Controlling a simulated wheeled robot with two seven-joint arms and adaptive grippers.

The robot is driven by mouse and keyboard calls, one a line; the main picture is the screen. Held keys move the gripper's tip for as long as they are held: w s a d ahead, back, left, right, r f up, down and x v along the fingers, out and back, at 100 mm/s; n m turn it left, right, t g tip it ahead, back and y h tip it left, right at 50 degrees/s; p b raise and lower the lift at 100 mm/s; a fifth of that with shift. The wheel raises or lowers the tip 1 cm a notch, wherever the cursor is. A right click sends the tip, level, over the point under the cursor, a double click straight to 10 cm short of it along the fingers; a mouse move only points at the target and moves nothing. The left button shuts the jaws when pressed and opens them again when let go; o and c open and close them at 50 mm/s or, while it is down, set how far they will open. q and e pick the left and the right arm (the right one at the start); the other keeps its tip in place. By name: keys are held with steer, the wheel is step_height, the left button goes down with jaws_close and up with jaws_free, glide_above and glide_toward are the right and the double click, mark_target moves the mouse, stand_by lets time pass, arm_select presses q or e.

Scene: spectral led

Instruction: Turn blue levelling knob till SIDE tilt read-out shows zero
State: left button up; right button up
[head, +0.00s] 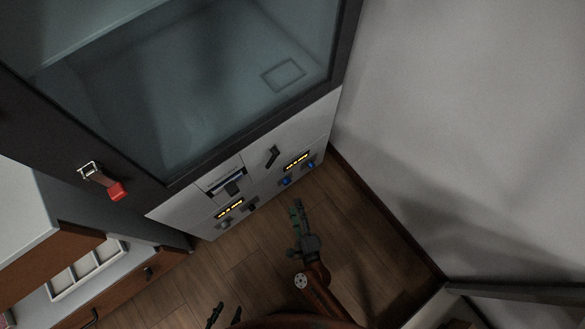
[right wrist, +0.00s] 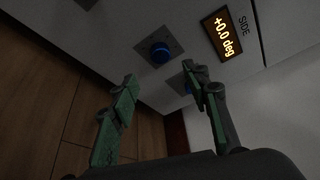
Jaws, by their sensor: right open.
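The SIDE tilt read-out (right wrist: 223,36) glows amber and shows +0.0 deg in the right wrist view. One blue knob (right wrist: 160,52) stands on a square plate beside it, beyond my fingertips. A second blue knob (right wrist: 187,88) is partly hidden behind one finger. In the head view two blue knobs (head: 286,181) (head: 311,165) sit below the right read-out (head: 297,161). My right gripper (head: 299,212) is open and empty, apart from the panel; it also shows in the right wrist view (right wrist: 158,90). My left gripper (head: 224,314) is at the bottom edge, its fingers apart.
The cabinet's panel also has a left read-out (head: 230,208), a grey knob (head: 223,225) and a black handle (head: 272,156). A red-handled latch (head: 115,190) sticks out at left. A drawer unit (head: 120,285) stands lower left, a wall (head: 460,130) at right. Wooden floor (head: 365,225) is clear.

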steer(key=shift+v, duration=1.15)
steer(key=shift+r, duration=0.1)
